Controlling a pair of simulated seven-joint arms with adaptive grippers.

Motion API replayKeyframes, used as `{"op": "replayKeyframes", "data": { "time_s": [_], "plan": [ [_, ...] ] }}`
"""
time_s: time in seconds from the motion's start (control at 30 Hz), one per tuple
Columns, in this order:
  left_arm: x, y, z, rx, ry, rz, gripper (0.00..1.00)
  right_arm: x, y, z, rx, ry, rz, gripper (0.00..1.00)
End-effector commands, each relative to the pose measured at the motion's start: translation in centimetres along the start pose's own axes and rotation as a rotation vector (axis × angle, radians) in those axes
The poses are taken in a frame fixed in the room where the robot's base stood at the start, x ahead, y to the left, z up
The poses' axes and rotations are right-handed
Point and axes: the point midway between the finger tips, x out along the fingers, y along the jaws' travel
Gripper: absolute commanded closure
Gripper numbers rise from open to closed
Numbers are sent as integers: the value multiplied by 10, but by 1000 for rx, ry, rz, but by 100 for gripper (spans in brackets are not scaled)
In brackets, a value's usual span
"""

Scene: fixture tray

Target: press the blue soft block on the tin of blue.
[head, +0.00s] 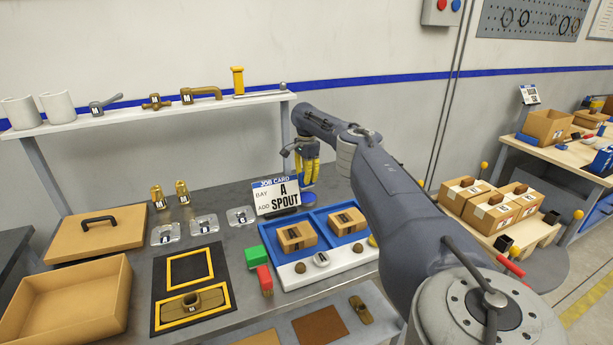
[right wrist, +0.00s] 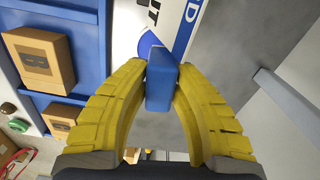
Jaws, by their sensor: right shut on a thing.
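My right gripper (head: 307,172) is at the back of the bench, beside the job card, with its yellow fingers pointing down. In the right wrist view the gripper (right wrist: 162,88) is shut on the blue soft block (right wrist: 161,78), which sits between the fingertips. The tin of blue (head: 308,198) is a round blue shape on the bench below the gripper. In the right wrist view the tin (right wrist: 148,42) shows just past the block, partly hidden by it. I cannot tell whether block and tin touch. My left gripper is not in view.
The job card (head: 276,196) stands left of the tin. A blue tray (head: 328,215) with small cartons lies in front. A green block (head: 253,258) and a red block (head: 264,279) stand left of the tray. A shelf (head: 200,103) runs behind.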

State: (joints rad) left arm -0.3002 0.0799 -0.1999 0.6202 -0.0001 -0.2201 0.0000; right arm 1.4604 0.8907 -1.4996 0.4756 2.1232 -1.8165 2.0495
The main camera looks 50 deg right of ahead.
Motion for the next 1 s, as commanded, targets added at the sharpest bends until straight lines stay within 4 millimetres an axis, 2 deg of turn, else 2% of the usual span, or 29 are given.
{"op": "replayKeyframes", "data": {
  "time_s": [0.37,0.73,1.0],
  "plan": [
    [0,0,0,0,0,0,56,3,0,0,0,0,0,100],
    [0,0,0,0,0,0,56,27,0,1,0,0,1,100],
    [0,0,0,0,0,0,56,38,0,0,0,1,0,100]
  ]
}}
